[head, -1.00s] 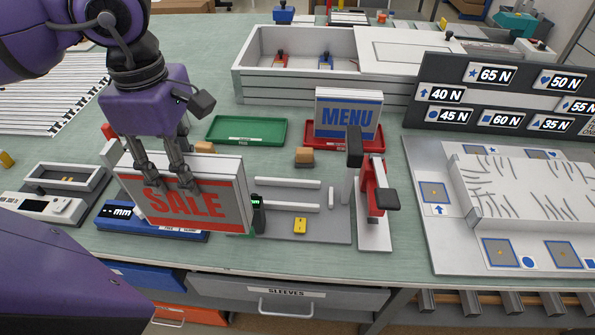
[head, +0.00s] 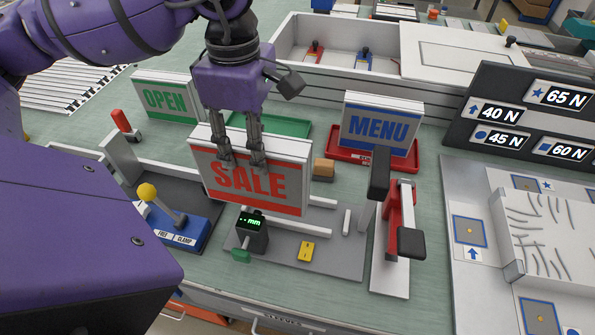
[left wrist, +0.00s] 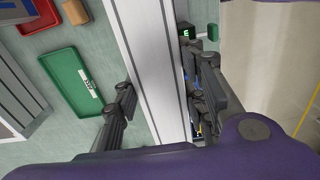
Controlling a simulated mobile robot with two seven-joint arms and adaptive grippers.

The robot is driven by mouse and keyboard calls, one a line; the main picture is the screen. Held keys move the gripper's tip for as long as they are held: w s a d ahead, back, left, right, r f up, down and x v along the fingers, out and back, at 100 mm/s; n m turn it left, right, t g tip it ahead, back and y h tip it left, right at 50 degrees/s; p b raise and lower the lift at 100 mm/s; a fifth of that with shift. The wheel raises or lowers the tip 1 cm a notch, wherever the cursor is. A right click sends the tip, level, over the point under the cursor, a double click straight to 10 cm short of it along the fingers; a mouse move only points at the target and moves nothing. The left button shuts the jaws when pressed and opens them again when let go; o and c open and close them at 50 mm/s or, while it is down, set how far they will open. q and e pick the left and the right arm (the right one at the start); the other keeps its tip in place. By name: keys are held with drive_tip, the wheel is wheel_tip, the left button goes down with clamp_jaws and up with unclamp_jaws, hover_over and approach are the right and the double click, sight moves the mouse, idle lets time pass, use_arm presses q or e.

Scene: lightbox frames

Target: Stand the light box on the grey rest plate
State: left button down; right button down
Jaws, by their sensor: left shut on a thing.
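The light box marked SALE (head: 250,182) is white with a red and grey front, held upright in the air. My left gripper (head: 242,158) is shut on its top edge; the left wrist view shows the fingers on both sides of the white box (left wrist: 155,65). In the head view the box appears over the back of a grey plate (head: 335,262) with white rails, and hides part of it. I cannot tell the exact gap below the box. My right gripper is not in view.
A small gauge (head: 252,232) and a yellow block (head: 306,251) sit at the plate's front. A red toggle clamp (head: 394,215) stands right. The MENU box (head: 380,125) is on a red tray behind; the OPEN box (head: 166,98) stands back left. A green tray (head: 285,125) lies behind.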

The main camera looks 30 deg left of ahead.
use_arm(q)
drive_tip(key=w+d+f, duration=0.5)
drive_tip(key=w+f, duration=0.1)
drive_tip(key=f, duration=0.4)
drive_tip(key=shift+s+d, duration=0.1)
drive_tip(key=c, duration=1.5)
unclamp_jaws()
drive_tip(key=shift+f, duration=0.15)
drive_tip(key=o, duration=0.4)
wheel_tip(320, 180, up, 12)
drive_tip(key=shift+r, duration=0.25)
drive_tip(key=shift+f, duration=0.1)
